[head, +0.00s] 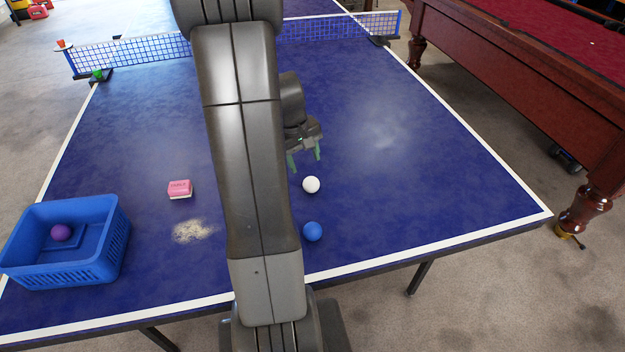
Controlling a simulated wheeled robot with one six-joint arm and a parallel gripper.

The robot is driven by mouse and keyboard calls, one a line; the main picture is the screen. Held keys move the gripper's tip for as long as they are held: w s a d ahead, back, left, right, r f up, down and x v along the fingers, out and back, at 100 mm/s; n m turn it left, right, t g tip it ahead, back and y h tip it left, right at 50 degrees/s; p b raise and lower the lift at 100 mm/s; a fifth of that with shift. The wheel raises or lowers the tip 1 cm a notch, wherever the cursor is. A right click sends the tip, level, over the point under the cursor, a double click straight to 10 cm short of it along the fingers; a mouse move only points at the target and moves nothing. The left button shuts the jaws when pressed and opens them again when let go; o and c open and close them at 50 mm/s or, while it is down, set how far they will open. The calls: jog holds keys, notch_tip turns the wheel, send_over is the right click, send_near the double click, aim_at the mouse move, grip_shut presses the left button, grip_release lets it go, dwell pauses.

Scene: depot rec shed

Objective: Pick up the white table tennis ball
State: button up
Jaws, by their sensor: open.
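The white table tennis ball (311,185) rests on the blue table tennis table (400,190), just right of my arm. My gripper (305,162) is open, with its green fingertips pointing down. In the picture it is just above and slightly beyond the ball, and nothing shows between the fingers. I cannot tell its exact height over the table. A blue ball (312,231) lies on the table a little nearer than the white one. My arm hides a strip of the table to the left of both balls.
A blue basket (118,245) holding a purple ball (60,232) stands at the left. A pink block (179,187) and a pale powdery patch (192,231) lie between it and my arm. The net (335,27) crosses behind. A pool table (500,60) stands right. The table's right side is clear.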

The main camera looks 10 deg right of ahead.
aim_at(310, 180)
jog(key=f, duration=0.3)
jog(key=d+f, duration=0.1)
jog(key=f, duration=0.3)
jog(key=w+d+f, duration=0.1)
jog(key=f, duration=0.2)
jog(key=shift+f, duration=0.35)
jog(key=c, duration=0.7)
